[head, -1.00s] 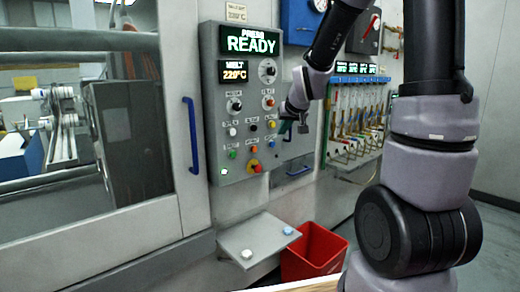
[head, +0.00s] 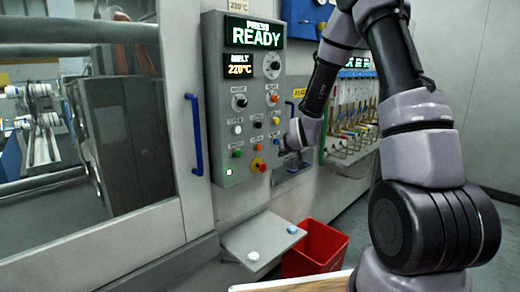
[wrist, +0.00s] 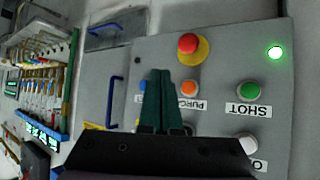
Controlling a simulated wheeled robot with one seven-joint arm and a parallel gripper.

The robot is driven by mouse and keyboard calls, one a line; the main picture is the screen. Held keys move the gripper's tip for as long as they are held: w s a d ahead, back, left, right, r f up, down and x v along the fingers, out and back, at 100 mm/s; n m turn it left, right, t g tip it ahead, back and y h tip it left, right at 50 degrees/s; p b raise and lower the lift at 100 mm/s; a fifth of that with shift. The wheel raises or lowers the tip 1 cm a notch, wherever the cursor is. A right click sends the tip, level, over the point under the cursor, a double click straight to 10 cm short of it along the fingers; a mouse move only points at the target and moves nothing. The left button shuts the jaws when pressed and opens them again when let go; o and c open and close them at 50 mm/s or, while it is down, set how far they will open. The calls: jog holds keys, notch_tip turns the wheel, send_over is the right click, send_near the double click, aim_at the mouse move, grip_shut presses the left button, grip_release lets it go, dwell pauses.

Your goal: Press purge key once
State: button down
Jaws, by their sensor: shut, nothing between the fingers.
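The purge key is the orange button (wrist: 189,88) with the upside-down PURGE label in the wrist view. It also shows on the grey control panel in the head view (head: 257,147), between a green and a blue button. My gripper (wrist: 160,78) is shut and empty, its dark green fingers pointing at the panel just left of the orange button in the wrist view. The fingers partly cover the blue button (wrist: 143,85). In the head view my gripper (head: 283,146) is beside the panel's right edge, near the blue button. Contact with the panel cannot be told.
A red mushroom button on a yellow disc (wrist: 188,44) and the green SHOT button (wrist: 249,90) are close by. A blue handle (wrist: 113,100) stands beside the panel. The display (head: 254,32) reads READY. A red bin (head: 316,248) stands below.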

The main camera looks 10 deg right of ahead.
jog(key=w+a, duration=0.5)
jog(key=w, duration=0.2)
dwell(0.4)
jog(key=shift+w+a, duration=0.1)
jog(key=shift+a, duration=0.05)
dwell(1.7)
jog(key=shift+w+a, duration=0.2)
jog(key=shift+w, duration=0.1)
jog(key=shift+w+a, duration=0.25)
jog(key=shift+w, duration=0.1)
dwell(0.8)
jog(key=shift+s+d, duration=0.1)
jog(key=shift+s, duration=0.05)
jog(key=shift+s+d, duration=0.4)
jog(key=shift+s, duration=0.15)
jog(key=shift+s, duration=0.1)
jog(key=shift+s+d, duration=0.75)
jog(key=shift+s, duration=0.25)
jog(key=shift+s+d, duration=0.7)
jog(key=shift+s, duration=0.25)
